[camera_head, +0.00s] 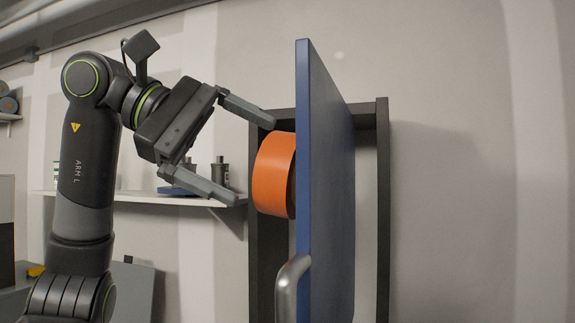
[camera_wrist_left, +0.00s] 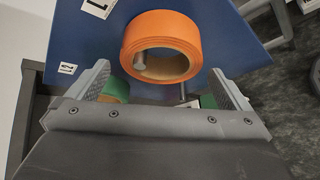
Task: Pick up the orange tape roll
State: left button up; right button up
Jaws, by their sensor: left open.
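The orange tape roll (camera_head: 272,175) is at the left face of the blue door panel (camera_head: 328,180), seen nearly edge-on in the head view. In the left wrist view the orange roll (camera_wrist_left: 165,22) hangs around a grey peg (camera_wrist_left: 139,61) on the blue panel. My left gripper (camera_head: 251,160) is open and empty, pointing at the roll from the left, one finger higher than the other. In the wrist view its fingers show low on either side of the roll, apart from it. My right gripper is not in view.
A dark cabinet frame (camera_head: 383,210) stands behind the door, which has a metal handle (camera_head: 288,290). A shelf (camera_head: 140,197) with dark bottles is at the left. Green objects (camera_wrist_left: 116,88), partly hidden, show below the roll with another peg (camera_wrist_left: 183,90).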

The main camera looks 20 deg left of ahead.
aim_at(284, 172)
pick_arm(q)
jog(key=p+x, duration=0.3)
jog(key=x, duration=0.2)
jog(key=shift+d+f, duration=0.1)
jog(key=shift+d, duration=0.35)
jog(key=shift+w+d+f, duration=0.2)
jog(key=shift+d+f, duration=0.1)
jog(key=shift+d, duration=0.05)
jog(key=shift+a, duration=0.15)
jog(key=shift+c, duration=1.4)
jog(key=c, duration=0.4)
jog(key=shift+r, duration=0.15)
